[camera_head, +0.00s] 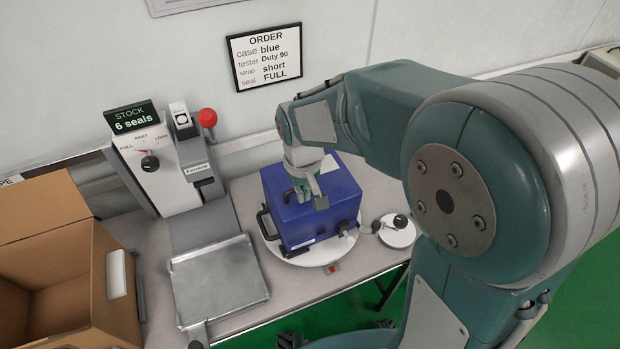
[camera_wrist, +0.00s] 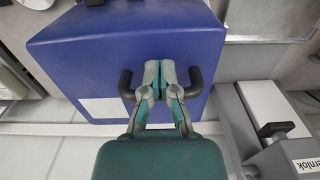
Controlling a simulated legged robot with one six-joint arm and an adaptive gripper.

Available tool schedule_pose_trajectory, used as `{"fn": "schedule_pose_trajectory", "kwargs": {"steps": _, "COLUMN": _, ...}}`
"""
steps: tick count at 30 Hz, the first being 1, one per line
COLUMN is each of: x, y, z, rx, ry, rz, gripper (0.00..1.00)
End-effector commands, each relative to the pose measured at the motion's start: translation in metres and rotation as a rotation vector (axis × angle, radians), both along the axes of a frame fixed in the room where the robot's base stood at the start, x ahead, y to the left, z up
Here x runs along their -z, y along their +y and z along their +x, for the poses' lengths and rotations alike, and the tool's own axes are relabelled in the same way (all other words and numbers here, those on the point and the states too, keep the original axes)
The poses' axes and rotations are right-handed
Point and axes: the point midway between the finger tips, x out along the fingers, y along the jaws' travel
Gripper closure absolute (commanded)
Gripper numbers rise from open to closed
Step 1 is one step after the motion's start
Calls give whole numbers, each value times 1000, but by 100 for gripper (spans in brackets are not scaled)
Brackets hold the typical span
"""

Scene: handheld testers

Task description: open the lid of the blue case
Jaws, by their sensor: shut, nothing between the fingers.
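The blue case (camera_head: 340,190) stands on a white round plate (camera_head: 318,254) on the table, and I see no open gap at its lid. A black handle (camera_head: 265,224) shows on its left side. In the wrist view the blue case (camera_wrist: 90,50) fills the upper middle, with a black bar handle (camera_wrist: 195,83) on the near face. My gripper (camera_head: 318,200) is over the case top, with the fingers pointing down. In the wrist view my gripper (camera_wrist: 161,75) is shut and empty, in front of the handle's middle and hiding it. Whether the fingers touch the handle I cannot tell.
A sealing machine (camera_head: 165,165) with a red knob and a metal tray (camera_head: 218,280) stand left of the case. An open cardboard box (camera_head: 120,290) is at the far left. A small white round disc (camera_head: 397,232) is right of the case. An order sign (camera_head: 265,57) hangs behind.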

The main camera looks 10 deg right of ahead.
Motion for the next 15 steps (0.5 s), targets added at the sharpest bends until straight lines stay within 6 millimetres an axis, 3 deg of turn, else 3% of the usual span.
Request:
{"fn": "schedule_pose_trajectory", "kwargs": {"steps": 6, "x": -2, "y": 0, "z": 1, "rx": 0, "ry": -1, "rz": 0, "gripper": 100}}
{"fn": "schedule_pose_trajectory", "kwargs": {"steps": 15, "x": -22, "y": -1, "z": -4, "rx": 0, "ry": -2, "rz": 1, "gripper": 100}}
